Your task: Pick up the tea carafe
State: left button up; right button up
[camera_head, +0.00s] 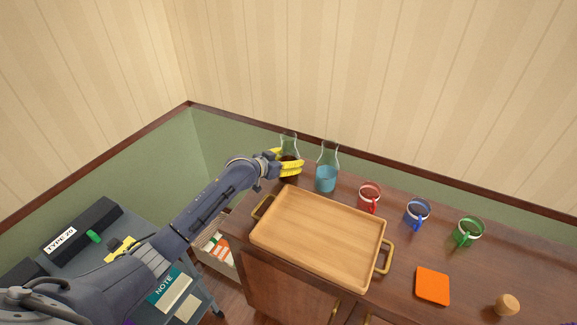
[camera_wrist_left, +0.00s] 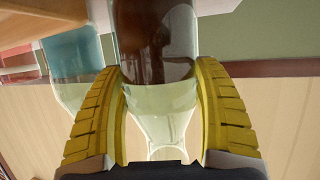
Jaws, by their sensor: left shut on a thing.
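The tea carafe (camera_head: 289,144) is a clear glass flask with dark brown liquid, at the back left of the wooden cabinet top. My left gripper (camera_head: 288,167) has its yellow fingers shut around it. In the left wrist view the tea carafe (camera_wrist_left: 152,45) stands between the two yellow fingers of the left gripper (camera_wrist_left: 161,110), one on each side. I cannot tell whether its base touches the cabinet top. A second carafe with blue liquid (camera_head: 327,177) stands just right of it, and it also shows in the left wrist view (camera_wrist_left: 75,58). My right gripper is not in view.
A wooden tray (camera_head: 318,234) with brass handles lies in front of the carafes. Red (camera_head: 369,196), blue (camera_head: 417,212) and green (camera_head: 468,231) mugs stand in a row to the right. An orange square (camera_head: 432,286) and a wooden knob-like object (camera_head: 507,304) lie near the front. The wall is close behind.

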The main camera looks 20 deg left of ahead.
pick_arm(q)
notch_tip(320, 180, up, 20)
jog(key=shift+r, duration=0.15)
dwell(0.8)
dwell(0.5)
